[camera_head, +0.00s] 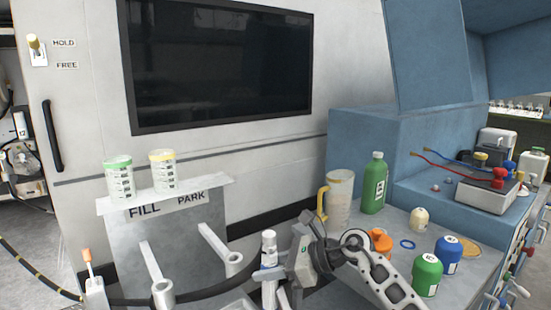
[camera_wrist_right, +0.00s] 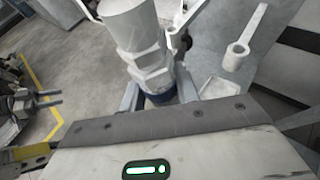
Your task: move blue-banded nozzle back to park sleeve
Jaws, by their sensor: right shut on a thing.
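The blue-banded nozzle (camera_head: 268,249) is pale grey and stands roughly upright in my right gripper (camera_head: 272,274). In the right wrist view the nozzle (camera_wrist_right: 150,55) fills the top middle, with its blue band (camera_wrist_right: 158,98) low between the fingers of my right gripper (camera_wrist_right: 160,92). The park sleeve (camera_head: 234,260), a ring on an arm below the PARK label, is left of the nozzle and apart from it. One ring sleeve (camera_wrist_right: 236,52) shows empty in the wrist view. The fill sleeve (camera_head: 162,288) is further left. My left gripper is out of view.
Two measuring cups (camera_head: 119,178) stand on the FILL/PARK shelf (camera_head: 210,190). A black hose (camera_head: 200,293) runs low behind the sleeves. An orange-tipped lever (camera_head: 87,262) is at left. A jug (camera_head: 339,198), green bottle (camera_head: 374,185) and several small containers crowd the right bench.

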